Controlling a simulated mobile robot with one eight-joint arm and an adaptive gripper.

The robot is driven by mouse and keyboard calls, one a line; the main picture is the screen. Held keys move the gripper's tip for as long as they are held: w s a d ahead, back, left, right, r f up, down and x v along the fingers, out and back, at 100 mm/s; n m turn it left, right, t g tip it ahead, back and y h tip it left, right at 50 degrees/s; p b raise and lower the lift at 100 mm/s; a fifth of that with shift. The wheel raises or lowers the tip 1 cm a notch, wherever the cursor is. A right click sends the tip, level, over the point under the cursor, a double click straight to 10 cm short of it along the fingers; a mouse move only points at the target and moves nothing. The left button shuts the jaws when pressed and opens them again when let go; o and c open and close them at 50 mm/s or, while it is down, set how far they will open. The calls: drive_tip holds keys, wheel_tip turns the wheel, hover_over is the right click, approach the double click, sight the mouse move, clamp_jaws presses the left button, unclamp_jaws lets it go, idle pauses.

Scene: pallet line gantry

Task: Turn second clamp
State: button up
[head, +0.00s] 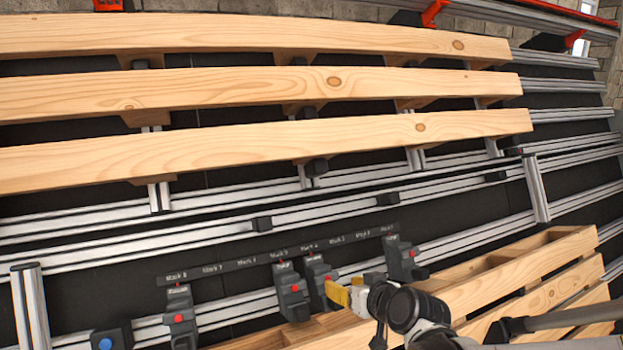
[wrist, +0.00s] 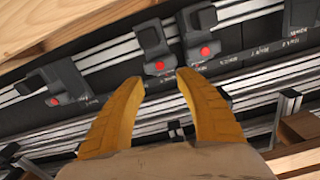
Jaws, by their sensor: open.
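Several dark grey clamps with red buttons sit along an aluminium rail. In the head view they are a left clamp (head: 180,318), two close together in the middle, the left one (head: 289,291) and the right one (head: 317,277), and a far-right clamp (head: 400,260). My gripper (head: 345,294) has yellow fingers and is open and empty, beside the right middle clamp. In the wrist view, its fingertips (wrist: 160,77) are spread just below that clamp's red button (wrist: 159,66). Contact is not clear.
A label strip (head: 240,263) with "Mark" lettering runs behind the clamps. A grey block with a blue button (head: 107,342) stands at the lower left. Wooden planks (head: 250,140) lie across the frame above, and a wooden pallet (head: 540,265) is at the lower right near my arm.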

drive_tip(key=shift+s+d+r, duration=0.2)
drive_tip(key=shift+s+r, duration=0.15)
drive_tip(key=shift+s, duration=0.15)
drive_tip(key=shift+f, duration=0.1)
drive_tip(key=shift+c, duration=1.2)
drive_tip(key=shift+w+a, duration=0.15)
drive_tip(key=shift+a, duration=0.15)
drive_tip(key=c, duration=0.6)
drive_tip(key=a+r+t+b, duration=0.1)
drive_tip(key=w+a+r+n+t+y+b, duration=0.1)
drive_tip(key=t+b, duration=0.1)
drive_tip(key=shift+w+r+y+b, duration=0.2)
drive_tip(key=shift+y+b, duration=0.1)
clamp_jaws()
drive_tip(key=b, duration=0.2)
hover_over(320, 275)
drive_tip(key=x, duration=0.2)
drive_tip(key=shift+w+a+f+n+t, duration=0.1)
drive_tip(key=shift+f+n+t, duration=0.15)
drive_tip(key=shift+n+t, duration=0.05)
drive_tip(key=shift+s+d+f, duration=0.15)
drive_tip(key=shift+s+f, duration=0.2)
drive_tip(key=shift+f, duration=0.25)
drive_tip(key=shift+s+d+f, duration=0.15)
drive_tip(key=shift+s+f, duration=0.25)
drive_tip(key=shift+f, duration=0.2)
drive_tip(key=shift+s+d+f, duration=0.15)
drive_tip(key=shift+s+f, duration=0.15)
drive_tip(key=shift+f, duration=0.15)
